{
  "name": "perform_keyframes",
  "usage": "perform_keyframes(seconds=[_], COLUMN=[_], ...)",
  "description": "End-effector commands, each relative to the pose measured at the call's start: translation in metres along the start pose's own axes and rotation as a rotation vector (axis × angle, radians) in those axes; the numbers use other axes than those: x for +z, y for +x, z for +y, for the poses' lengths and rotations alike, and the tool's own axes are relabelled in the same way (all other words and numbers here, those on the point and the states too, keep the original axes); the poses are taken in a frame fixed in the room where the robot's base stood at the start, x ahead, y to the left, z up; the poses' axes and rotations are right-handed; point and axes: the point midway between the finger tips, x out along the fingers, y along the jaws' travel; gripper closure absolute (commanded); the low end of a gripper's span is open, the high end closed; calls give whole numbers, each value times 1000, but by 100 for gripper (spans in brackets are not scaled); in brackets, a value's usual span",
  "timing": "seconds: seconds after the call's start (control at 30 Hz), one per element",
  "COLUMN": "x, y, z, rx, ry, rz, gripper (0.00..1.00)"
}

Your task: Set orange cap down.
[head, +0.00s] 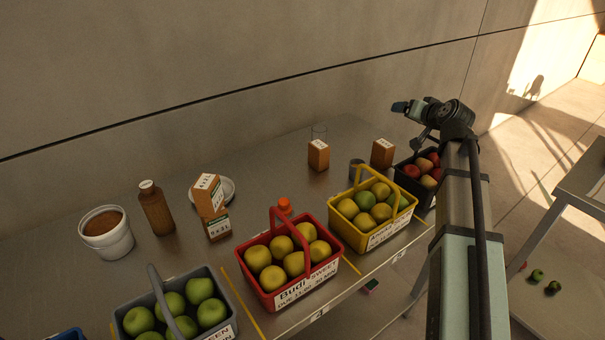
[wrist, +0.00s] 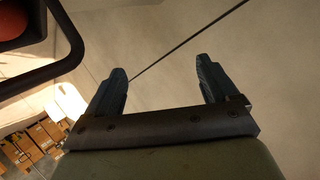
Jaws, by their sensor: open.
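A small orange cap (head: 284,205) rests on the metal table (head: 262,172), just behind the red basket of yellow fruit. The basket hides its lower part. My gripper (head: 401,107) is raised above the right end of the table, above the dark basket of red fruit and well apart from the cap. In the wrist view my gripper (wrist: 165,86) has its two fingers spread with nothing between them. The cap does not show clearly in the wrist view.
Baskets line the front edge: grey (head: 153,288), red (head: 277,221), yellow (head: 363,181) and black (head: 403,183). The back centre is mostly clear.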

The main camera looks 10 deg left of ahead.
Motion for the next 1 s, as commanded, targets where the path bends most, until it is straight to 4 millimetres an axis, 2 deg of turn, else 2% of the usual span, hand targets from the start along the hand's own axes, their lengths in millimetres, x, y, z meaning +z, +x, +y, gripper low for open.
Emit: perform_keyframes(seconds=[0.03, 0.2, 0.37, 0.5, 0.8, 1.0], x=[12, 54, 99, 138, 213, 242], y=[2, 3, -5, -19, -63, -88], z=[-23, -83, -133, -171, -233, -254], rx=[-26, -102, -179, -252, -421, -507], ry=[-49, -231, -418, -587, -926, -1072], rz=[-40, -183, -329, -455, -702, -809], gripper=[13, 13, 13, 13, 13, 13])
